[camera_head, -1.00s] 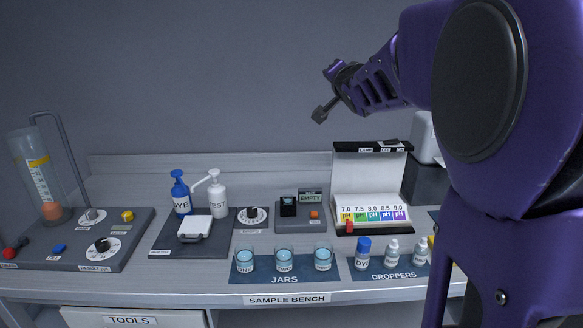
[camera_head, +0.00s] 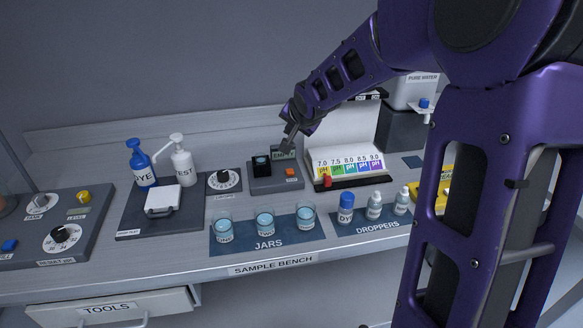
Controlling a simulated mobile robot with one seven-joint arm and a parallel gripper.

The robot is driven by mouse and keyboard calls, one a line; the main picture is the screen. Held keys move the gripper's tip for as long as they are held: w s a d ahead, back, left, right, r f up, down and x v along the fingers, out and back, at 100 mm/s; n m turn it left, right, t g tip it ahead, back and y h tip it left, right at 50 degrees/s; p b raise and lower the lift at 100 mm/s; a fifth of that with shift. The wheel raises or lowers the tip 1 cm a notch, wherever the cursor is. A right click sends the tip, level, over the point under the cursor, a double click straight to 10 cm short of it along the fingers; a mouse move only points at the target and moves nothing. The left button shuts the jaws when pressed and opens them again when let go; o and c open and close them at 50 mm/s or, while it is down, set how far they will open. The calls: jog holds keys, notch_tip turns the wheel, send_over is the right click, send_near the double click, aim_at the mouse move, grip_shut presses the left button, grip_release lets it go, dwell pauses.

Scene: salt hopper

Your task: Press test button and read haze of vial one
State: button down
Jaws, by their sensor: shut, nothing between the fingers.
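The meter is a grey base (camera_head: 264,185) at the bench's middle, with a black well (camera_head: 261,170) on its left and an orange button (camera_head: 291,172) on its right. The well's top looks bluish; I cannot tell if a vial is in it. Behind the button stands a small display (camera_head: 279,154), which seems to read EMPTY and is partly covered by my fingers. My gripper (camera_head: 286,146) is shut and empty, pointing down over the display, above and behind the orange button, apparently not touching it. No separate vial labelled one can be made out.
Three jars (camera_head: 265,223) of blue liquid stand on the JARS mat in front of the meter. A pH color chart (camera_head: 348,164) stands close on the right, with droppers (camera_head: 374,206) before it.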

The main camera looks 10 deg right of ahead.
aim_at(290, 172)
jog(key=shift+s+a+f, duration=0.1)
jog(key=shift+f, duration=0.1)
dwell(0.3)
notch_tip(290, 172, down, 9)
jog(key=b, duration=0.8)
jog(key=shift+r, duration=0.15)
dwell(1.6)
jog(key=shift+f+b, duration=0.35)
jog(key=shift+f, duration=0.1)
